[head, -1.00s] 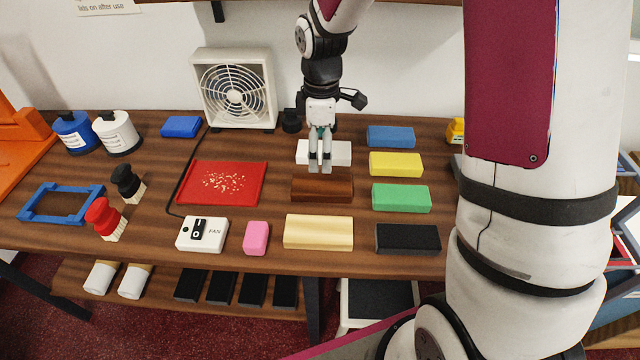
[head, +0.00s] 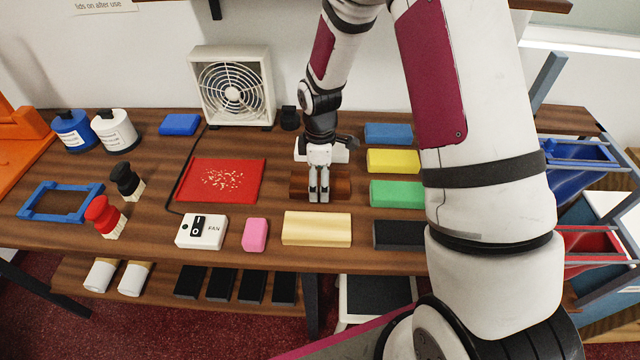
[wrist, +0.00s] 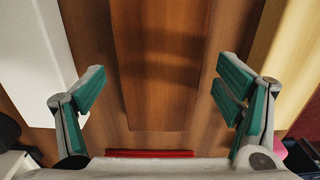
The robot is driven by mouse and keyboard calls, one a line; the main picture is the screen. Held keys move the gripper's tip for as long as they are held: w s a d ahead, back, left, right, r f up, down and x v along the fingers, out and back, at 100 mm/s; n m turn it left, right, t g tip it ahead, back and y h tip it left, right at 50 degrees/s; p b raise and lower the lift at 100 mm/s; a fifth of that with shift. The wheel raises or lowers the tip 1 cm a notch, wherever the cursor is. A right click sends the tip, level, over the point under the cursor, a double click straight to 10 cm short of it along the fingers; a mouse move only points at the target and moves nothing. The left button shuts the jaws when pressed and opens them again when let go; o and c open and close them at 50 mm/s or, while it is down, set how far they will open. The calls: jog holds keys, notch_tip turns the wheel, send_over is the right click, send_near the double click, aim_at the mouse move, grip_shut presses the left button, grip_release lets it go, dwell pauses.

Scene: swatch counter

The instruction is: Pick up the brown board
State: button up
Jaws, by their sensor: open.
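The brown board (head: 341,187) is a dark wood block lying flat on the counter, between a white block and a cream block. My gripper (head: 319,198) is low over it in the head view and hides its middle. In the wrist view, the brown board (wrist: 160,70) runs lengthwise between the two open, teal-padded fingers of my gripper (wrist: 160,100). There is a gap on each side, and nothing is held. I cannot tell how far the fingertips are above the counter.
A white block (head: 341,155) lies behind the board and a cream block (head: 317,229) in front. A red tray (head: 190,190) with crumbs is to the left. Yellow (head: 393,161), green (head: 396,194) and blue (head: 388,133) blocks stand to the right. A fan (head: 232,88) is at the back.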

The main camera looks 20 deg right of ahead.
jog(key=c, duration=1.4)
jog(key=shift+o, duration=0.2)
jog(key=shift+r, duration=0.4)
jog(key=r, duration=0.3)
jog(key=shift+s+a, duration=0.1)
jog(key=shift+s, duration=0.25)
jog(key=s+a, duration=0.1)
jog(key=s, duration=0.4)
jog(key=s+a, duration=0.1)
jog(key=s, duration=0.4)
jog(key=s+a+r, duration=0.1)
jog(key=s, duration=0.4)
jog(key=shift+a+r+b, duration=0.1)
jog(key=shift+a+b, duration=0.05)
jog(key=shift+b, duration=0.15)
